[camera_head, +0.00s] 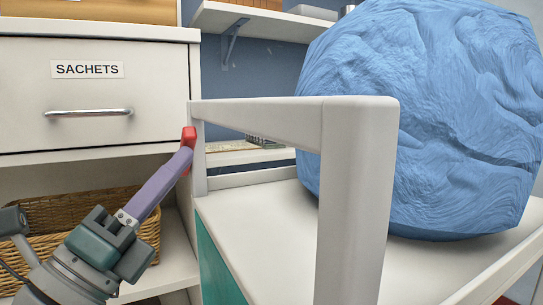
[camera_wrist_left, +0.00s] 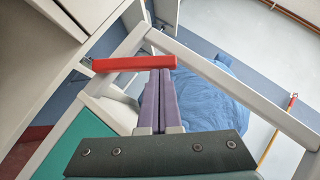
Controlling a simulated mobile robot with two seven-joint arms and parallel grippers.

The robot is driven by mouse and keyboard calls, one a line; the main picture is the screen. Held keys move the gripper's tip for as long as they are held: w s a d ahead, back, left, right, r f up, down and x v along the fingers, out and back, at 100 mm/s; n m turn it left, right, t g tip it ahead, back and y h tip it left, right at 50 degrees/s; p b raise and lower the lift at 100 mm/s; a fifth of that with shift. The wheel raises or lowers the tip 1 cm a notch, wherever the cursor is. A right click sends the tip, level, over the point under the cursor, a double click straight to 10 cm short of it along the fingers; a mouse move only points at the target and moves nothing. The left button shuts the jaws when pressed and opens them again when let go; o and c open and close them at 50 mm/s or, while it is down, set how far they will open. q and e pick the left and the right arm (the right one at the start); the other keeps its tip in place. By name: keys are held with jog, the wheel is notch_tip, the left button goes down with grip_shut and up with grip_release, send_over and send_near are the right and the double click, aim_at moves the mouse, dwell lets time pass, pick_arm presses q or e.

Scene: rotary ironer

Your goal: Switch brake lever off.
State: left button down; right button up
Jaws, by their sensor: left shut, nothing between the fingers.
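The brake lever appears to be the short red bar (camera_head: 189,136) on the near left corner post of the white frame in the head view. In the left wrist view the red bar (camera_wrist_left: 120,64) lies crosswise over the fingertips. My left gripper (camera_head: 185,156) has purple fingers that reach up from the lower left, with their tips at the red bar. In the left wrist view its fingers (camera_wrist_left: 159,78) lie side by side, shut with nothing between them. I cannot tell whether they touch the bar. My right gripper is in neither view.
The white frame (camera_head: 357,200) has a rail and post in front of a large blue bundle (camera_head: 430,110) on a white deck (camera_head: 250,215). A white cabinet with a SACHETS drawer (camera_head: 90,90) stands at left, with a wicker basket (camera_head: 80,212) below.

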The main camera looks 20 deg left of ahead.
aim_at(188, 110)
pick_arm(q)
jog(key=a+r+n+g+y+p, duration=0.1)
jog(key=r+n+p, duration=0.1)
jog(key=p, duration=0.4)
jog(key=w+r+n+g+y+p, duration=0.1)
jog(key=r+n+g+y+p, duration=0.1)
jog(key=n+p, duration=0.2)
jog(key=w+a+r+n+g+y+p, duration=0.1)
jog(key=r+n+p, duration=0.1)
jog(key=p, duration=0.5)
jog(key=shift+w+a+n+g+y+p, duration=0.1)
jog(key=shift+a+n+g+y+p, duration=0.2)
jog(key=shift+n+g+y+p, duration=0.1)
jog(key=shift+w+a+n+g+p, duration=0.3)
jog(key=shift+n+g+p, duration=0.15)
jog(key=shift+p, duration=0.2)
jog(key=shift+w+a+p, duration=0.25)
jog(key=shift+a+p, duration=0.1)
jog(key=shift+p, duration=0.2)
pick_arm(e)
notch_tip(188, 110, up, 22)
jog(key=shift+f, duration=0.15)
pick_arm(q)
jog(key=shift+r, duration=0.15)
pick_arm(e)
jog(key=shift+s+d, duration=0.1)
